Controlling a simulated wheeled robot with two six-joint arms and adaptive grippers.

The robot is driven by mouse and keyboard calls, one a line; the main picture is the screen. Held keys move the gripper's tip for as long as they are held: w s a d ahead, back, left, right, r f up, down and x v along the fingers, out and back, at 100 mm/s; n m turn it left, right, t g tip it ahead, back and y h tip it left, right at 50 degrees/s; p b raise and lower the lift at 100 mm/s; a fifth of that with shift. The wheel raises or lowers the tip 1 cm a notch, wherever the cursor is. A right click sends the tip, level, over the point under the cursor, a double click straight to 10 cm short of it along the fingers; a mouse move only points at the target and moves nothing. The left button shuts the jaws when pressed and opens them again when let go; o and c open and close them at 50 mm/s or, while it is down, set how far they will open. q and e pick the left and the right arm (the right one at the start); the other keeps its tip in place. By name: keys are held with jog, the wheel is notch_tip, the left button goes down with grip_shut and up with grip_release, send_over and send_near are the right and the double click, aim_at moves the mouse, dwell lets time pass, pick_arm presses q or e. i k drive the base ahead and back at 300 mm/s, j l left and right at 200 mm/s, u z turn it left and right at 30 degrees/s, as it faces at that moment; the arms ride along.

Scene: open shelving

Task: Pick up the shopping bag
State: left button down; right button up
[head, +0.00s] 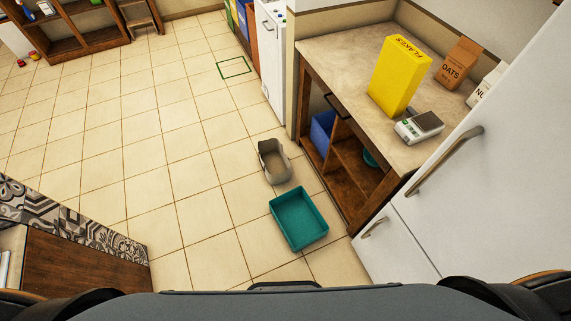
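A grey open-topped container (274,162) with a beige inside stands on the tiled floor near the middle of the head view. It may be the shopping bag, but its shape is too small to tell for sure. No other clear bag shows. Neither of my grippers is in view; only dark parts of my own body show along the bottom edge.
A teal bin (299,219) stands on the floor in front of the grey container. To the right are a wooden counter (345,60) with a yellow flakes box (398,76), and a white fridge (475,170). Central floor is clear.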

aim_at(276, 165)
jog(key=i+j+z, duration=0.2)
jog(key=z, duration=0.2)
jog(key=i+j+z, duration=0.15)
jog(key=j+z, duration=0.15)
jog(key=z, duration=0.15)
jog(key=i+j+z, duration=0.1)
jog(key=j+z, duration=0.3)
jog(key=i+j+z, duration=0.15)
jog(key=j, duration=1.1)
jog(key=i+j+z, duration=0.2)
jog(key=j, duration=1.1)
jog(key=i+j+z, duration=0.15)
jog(key=j, duration=1.1)
